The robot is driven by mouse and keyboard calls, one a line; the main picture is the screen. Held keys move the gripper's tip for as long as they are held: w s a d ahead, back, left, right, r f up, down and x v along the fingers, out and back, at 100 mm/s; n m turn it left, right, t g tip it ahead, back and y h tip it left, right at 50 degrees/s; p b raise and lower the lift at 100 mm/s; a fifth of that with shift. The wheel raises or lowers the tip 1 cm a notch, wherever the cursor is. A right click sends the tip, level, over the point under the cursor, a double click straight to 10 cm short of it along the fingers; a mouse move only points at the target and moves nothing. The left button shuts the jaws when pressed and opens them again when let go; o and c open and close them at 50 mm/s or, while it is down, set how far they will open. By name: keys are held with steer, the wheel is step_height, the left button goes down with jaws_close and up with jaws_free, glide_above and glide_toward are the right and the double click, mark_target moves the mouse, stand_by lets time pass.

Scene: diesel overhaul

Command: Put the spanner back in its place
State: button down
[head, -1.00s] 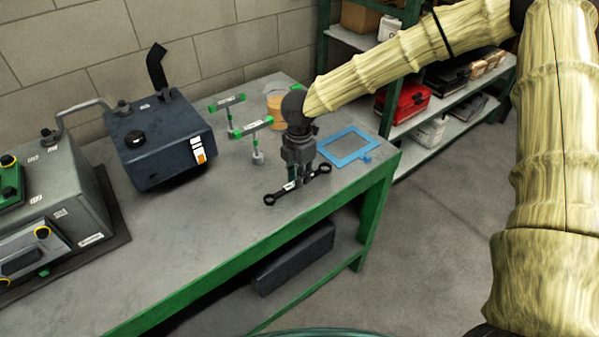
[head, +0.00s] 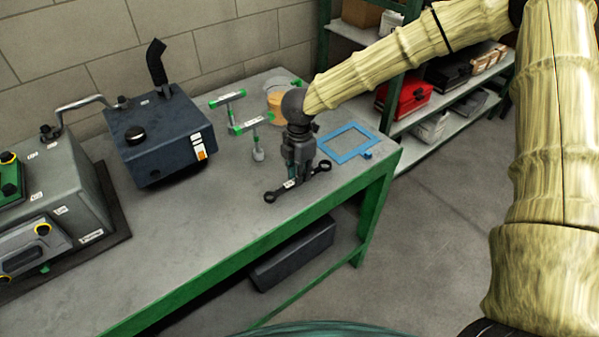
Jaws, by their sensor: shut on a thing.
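The spanner (head: 275,195) is a dark double-ended tool with a ring at each end and a small white label near its middle. It is at the front right part of the green-framed workbench. My gripper (head: 296,178) points down over the spanner's middle and is shut on it. The fingertips are partly hidden by the dark gripper body. I cannot tell whether the spanner touches the bench top or is just above it. A flat blue rectangular frame (head: 336,155) lies on the bench just behind and right of the gripper.
A dark blue tank (head: 150,145) and a grey machine (head: 75,200) fill the bench's left. The bench's front middle (head: 200,235) is clear. Shelves (head: 440,120) stand behind right.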

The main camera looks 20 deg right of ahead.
steer(key=shift+f, duration=0.15)
steer(key=shift+f+b, duration=0.45)
steer(key=shift+f, duration=0.5)
steer(key=c, duration=1.3)
jaws_free()
steer(key=shift+r, duration=0.1)
